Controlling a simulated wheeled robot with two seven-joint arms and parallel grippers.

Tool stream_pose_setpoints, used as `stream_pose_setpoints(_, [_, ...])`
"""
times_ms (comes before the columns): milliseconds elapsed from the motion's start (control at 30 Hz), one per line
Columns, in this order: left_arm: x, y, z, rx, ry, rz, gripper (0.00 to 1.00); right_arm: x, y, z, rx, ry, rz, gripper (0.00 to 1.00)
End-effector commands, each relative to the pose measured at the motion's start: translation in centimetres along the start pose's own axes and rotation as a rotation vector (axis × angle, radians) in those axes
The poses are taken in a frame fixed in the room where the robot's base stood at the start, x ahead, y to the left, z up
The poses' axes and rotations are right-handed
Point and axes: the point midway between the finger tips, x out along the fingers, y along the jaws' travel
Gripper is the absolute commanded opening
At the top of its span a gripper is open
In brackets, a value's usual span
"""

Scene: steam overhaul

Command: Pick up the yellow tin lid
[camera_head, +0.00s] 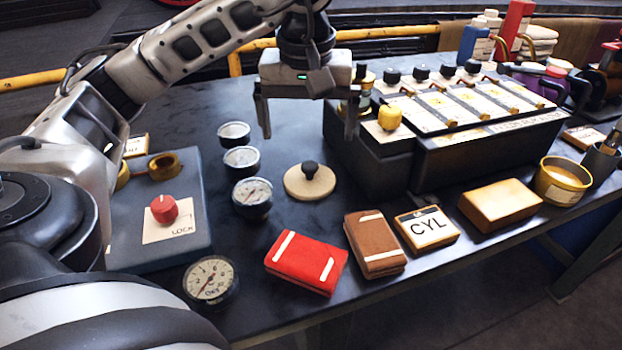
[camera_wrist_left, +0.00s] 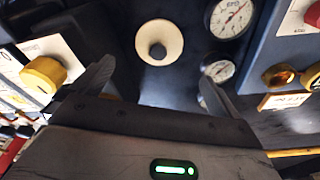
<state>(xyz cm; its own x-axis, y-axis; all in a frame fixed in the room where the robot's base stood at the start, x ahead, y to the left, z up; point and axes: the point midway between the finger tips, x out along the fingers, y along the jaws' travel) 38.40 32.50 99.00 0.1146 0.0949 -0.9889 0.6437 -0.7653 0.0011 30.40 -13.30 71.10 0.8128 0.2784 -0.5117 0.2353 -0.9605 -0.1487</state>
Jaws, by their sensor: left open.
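The tin lid, a pale yellow disc with a dark round knob (camera_head: 310,181), lies flat on the dark table. It also shows near the top middle of the left wrist view (camera_wrist_left: 160,42), beyond the fingertips. My left gripper (camera_head: 308,130) is open and empty above the table, over and behind the lid. Its two fingers also show in the left wrist view (camera_wrist_left: 155,78), apart, with the lid ahead of the gap. An open yellow tin (camera_head: 563,183) stands at the table's right. My right gripper is not in view.
Several gauges (camera_head: 252,197) stand left of the lid. A grey box with a red knob (camera_head: 164,208) is farther left. A dark panel with a yellow knob (camera_head: 390,116) is to the right. A red packet (camera_head: 306,263) and a brown packet (camera_head: 374,243) lie in front.

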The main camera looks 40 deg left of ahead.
Motion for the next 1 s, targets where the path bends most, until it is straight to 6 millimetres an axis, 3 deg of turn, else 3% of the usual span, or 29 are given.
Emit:
stream_pose_setpoints(133, [2.9, -0.1, 0.0, 0.0, -0.001, -0.005, 1.0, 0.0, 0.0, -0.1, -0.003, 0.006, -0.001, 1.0])
stream_pose_setpoints(433, [5.3, 0.0, 0.0, 0.0, 0.0, -0.002, 1.0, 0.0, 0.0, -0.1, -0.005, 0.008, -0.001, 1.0])
stream_pose_setpoints(700, [9.1, 0.1, 0.0, 0.001, -0.001, -0.004, 1.0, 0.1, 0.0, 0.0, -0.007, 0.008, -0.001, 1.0])
stream_pose_setpoints(1000, [9.8, 0.1, 0.0, 0.001, 0.001, -0.001, 1.0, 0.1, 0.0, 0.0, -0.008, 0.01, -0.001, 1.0])
